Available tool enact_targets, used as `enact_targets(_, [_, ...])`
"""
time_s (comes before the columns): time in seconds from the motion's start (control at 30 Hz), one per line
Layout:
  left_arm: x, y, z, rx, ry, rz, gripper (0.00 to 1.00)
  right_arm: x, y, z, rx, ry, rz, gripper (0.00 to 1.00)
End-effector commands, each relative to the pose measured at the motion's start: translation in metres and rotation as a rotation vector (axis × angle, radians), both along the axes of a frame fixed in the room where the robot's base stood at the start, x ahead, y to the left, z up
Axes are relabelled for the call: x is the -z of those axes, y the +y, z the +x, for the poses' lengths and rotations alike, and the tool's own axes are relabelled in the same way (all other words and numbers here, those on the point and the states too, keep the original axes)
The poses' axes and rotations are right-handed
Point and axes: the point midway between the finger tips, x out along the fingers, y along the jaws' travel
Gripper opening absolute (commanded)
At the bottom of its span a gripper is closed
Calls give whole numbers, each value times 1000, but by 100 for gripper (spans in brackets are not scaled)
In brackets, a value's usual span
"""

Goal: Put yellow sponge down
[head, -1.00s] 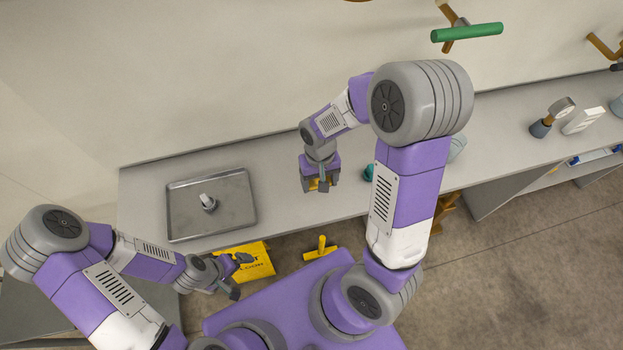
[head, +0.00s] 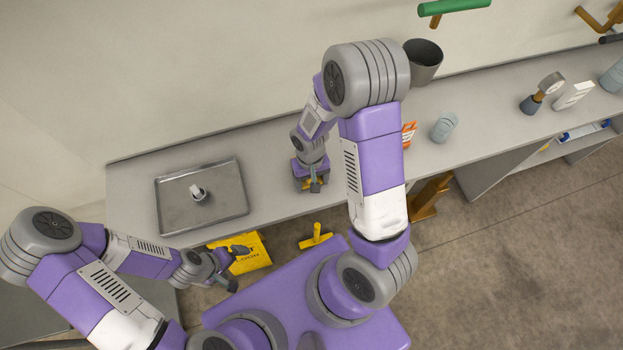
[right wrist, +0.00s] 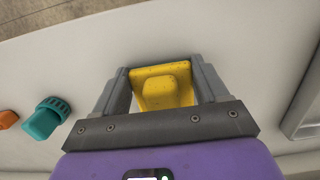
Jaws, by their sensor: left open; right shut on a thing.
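The yellow sponge (right wrist: 163,86) sits between the two fingers of my right gripper (right wrist: 160,75) in the right wrist view. My right gripper (head: 312,184) is shut on it, low over the grey counter; whether the sponge touches the counter I cannot tell. In the head view only a bit of yellow sponge (head: 308,183) shows, the rest hidden by the gripper. My left gripper (head: 236,268) is open and empty, in front of the counter's near edge, over the yellow floor sign.
A metal tray (head: 226,212) with a small white-topped item (head: 199,193) lies left on the counter (head: 262,160). A teal-capped item (right wrist: 45,118) and an orange item (right wrist: 8,119) are near the right gripper. A yellow floor sign (head: 252,257) stands below. Counter between tray and gripper is clear.

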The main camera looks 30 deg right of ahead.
Motion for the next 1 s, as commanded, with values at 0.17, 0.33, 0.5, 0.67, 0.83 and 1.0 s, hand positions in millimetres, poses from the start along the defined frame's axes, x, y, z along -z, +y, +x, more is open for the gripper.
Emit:
enact_targets(0.17, [7,0,0,0,0,0,100,7,0,0,0,0,0,44])
enact_targets(0.33, [9,0,0,0,0,0,100,10,0,0,0,0,0,44])
enact_targets(0.5, [8,0,0,0,0,0,100,10,0,-1,0,3,0,93])
enact_targets(0.67, [9,0,0,0,0,0,100,11,-1,-2,2,6,-2,99])
enact_targets(0.83, [9,0,0,0,0,0,100,11,-3,-3,3,8,-4,99])
enact_targets(1.0, [9,0,0,0,0,0,100,12,-3,-3,5,10,-4,99])
